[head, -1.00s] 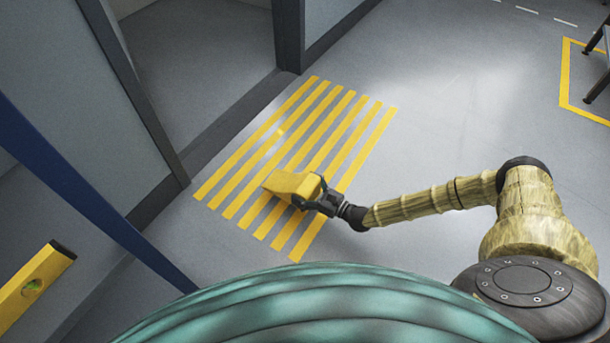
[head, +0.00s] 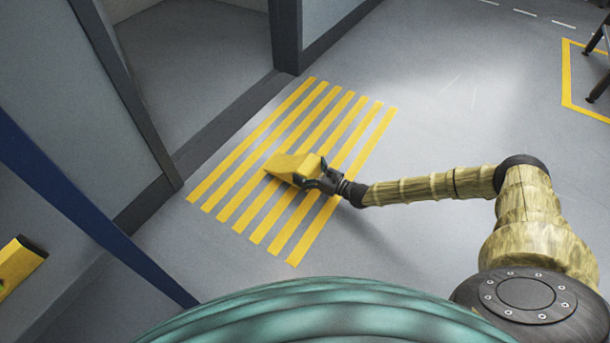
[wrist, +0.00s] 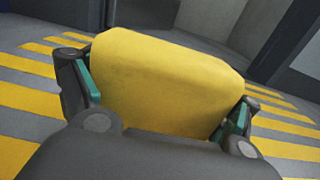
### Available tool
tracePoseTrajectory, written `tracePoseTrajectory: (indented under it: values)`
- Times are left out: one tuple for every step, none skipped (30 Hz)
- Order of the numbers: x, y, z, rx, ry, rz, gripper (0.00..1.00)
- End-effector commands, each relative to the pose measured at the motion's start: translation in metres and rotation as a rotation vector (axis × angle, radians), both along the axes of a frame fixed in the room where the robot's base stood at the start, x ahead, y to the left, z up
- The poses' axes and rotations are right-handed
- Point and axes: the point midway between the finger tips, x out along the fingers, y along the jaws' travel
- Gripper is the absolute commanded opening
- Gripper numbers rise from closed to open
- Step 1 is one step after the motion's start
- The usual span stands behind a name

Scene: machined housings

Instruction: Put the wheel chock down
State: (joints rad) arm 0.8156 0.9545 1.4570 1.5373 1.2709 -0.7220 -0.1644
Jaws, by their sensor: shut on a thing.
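The yellow wheel chock (head: 290,166) is a wedge-shaped block over the yellow-striped floor patch (head: 350,137) in the head view. My gripper (head: 319,177) is shut on its right end. In the wrist view the chock (wrist: 160,82) fills the middle, with a finger and teal pad on each side of it. Its underside is hidden, and I cannot tell whether it touches the floor.
A doorway with a dark frame (head: 287,37) opens behind the striped patch. A blue post (head: 90,208) slants across the left, near a yellow level-like object (head: 18,264). Grey floor (head: 450,110) is clear at right, up to a yellow-outlined area with dark legs.

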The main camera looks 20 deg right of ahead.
Motion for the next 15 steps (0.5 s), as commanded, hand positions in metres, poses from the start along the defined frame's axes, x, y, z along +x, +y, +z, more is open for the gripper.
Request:
tracePoseTrajectory:
  values:
    - [0.0008, -0.0002, -0.0103, 0.002, -0.002, -0.001, 0.46]
    - [0.0009, -0.0001, -0.0131, 0.001, -0.003, -0.001, 0.46]
    - [0.001, -0.0001, -0.0161, 0.001, -0.003, -0.001, 0.46]
    - [0.001, -0.0001, -0.0177, 0.001, -0.003, -0.001, 0.46]
    - [0.0011, -0.0001, -0.0188, 0.001, -0.003, -0.001, 0.46]
    - [0.0012, -0.0002, -0.0196, 0.001, -0.003, -0.001, 0.46]
    - [0.0012, -0.0002, -0.0196, 0.001, -0.003, -0.001, 0.46]
    - [0.0013, -0.0002, -0.0193, 0.001, -0.003, -0.001, 0.46]
    - [0.0013, -0.0002, -0.0187, 0.002, -0.004, -0.001, 0.46]
    - [0.0013, -0.0002, -0.0184, 0.002, -0.004, -0.001, 0.46]
    - [0.0013, -0.0002, -0.0182, 0.002, -0.004, -0.001, 0.46]
    - [0.0013, -0.0002, -0.0182, 0.001, -0.004, -0.001, 0.46]
    - [0.0013, -0.0001, -0.0182, 0.002, -0.004, -0.001, 0.46]
    - [0.0013, -0.0001, -0.0183, 0.002, -0.004, -0.001, 0.46]
    - [0.0013, -0.0001, -0.0185, 0.001, -0.004, -0.001, 0.46]
